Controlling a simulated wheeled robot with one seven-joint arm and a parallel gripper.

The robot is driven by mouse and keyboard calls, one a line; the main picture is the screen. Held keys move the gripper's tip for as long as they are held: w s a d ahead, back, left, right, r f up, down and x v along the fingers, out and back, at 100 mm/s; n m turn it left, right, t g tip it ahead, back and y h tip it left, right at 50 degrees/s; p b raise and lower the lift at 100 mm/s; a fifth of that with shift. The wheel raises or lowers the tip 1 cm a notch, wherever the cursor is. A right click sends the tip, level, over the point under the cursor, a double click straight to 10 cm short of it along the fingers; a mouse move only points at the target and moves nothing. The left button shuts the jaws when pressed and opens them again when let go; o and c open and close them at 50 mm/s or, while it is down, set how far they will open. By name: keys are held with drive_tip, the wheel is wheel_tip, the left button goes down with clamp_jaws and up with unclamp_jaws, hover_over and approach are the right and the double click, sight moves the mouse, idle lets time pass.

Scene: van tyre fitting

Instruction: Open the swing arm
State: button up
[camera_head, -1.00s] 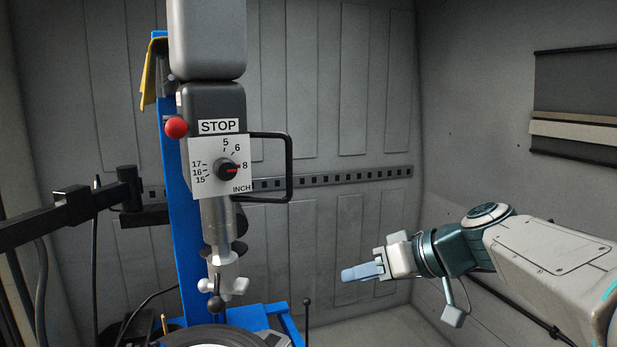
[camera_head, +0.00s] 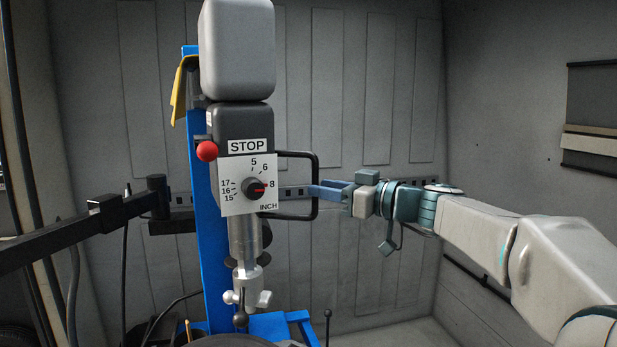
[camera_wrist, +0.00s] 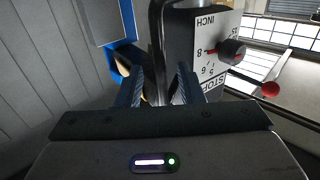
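The swing arm's dark grey head (camera_head: 240,118) carries a white dial plate (camera_head: 232,195) with a STOP label above it. Its black loop handle (camera_head: 316,165) sticks out to the right. In the wrist view, the dial plate (camera_wrist: 214,62) is at the upper right and the handle bar (camera_wrist: 157,35) runs down between my fingers. My gripper (camera_head: 316,190) has come in from the right, with its blue fingertips at the handle's outer upright bar. In the wrist view my gripper (camera_wrist: 160,82) is open, one finger on each side of the bar. Contact cannot be told.
A blue column (camera_head: 212,240) stands behind the head, with a red knob (camera_head: 207,151) at the head's left. A black horizontal arm (camera_head: 70,235) reaches in from the left. A silver shaft (camera_head: 246,245) hangs below the dial. The space right of the handle is otherwise clear.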

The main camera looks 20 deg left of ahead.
drive_tip(key=p+x, duration=0.1)
drive_tip(key=x, duration=0.4)
clamp_jaws()
drive_tip(key=shift+d, duration=0.1)
